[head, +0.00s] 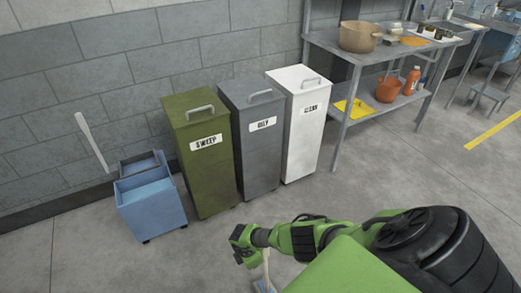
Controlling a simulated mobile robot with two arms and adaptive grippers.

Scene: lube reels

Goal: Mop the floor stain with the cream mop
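A blue mop bucket (150,205) stands on the floor at the left, by the wall. A slim cream handle (92,142) leans up and left above it; whether it belongs to a mop or to the bucket is unclear. My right gripper (241,246) is low in the middle, above the floor, with its fingers turned left and down. A short length of pale stick (266,266) with a bluish end shows just beside it, cut off by the frame and partly hidden by my arm. I cannot tell whether the fingers hold it. My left gripper is out of view. No stain shows.
An olive bin (212,175), a grey bin (258,160) and a white bin (305,140) stand along the wall. A steel table (345,50) with a pot (358,37) and other items is at upper right.

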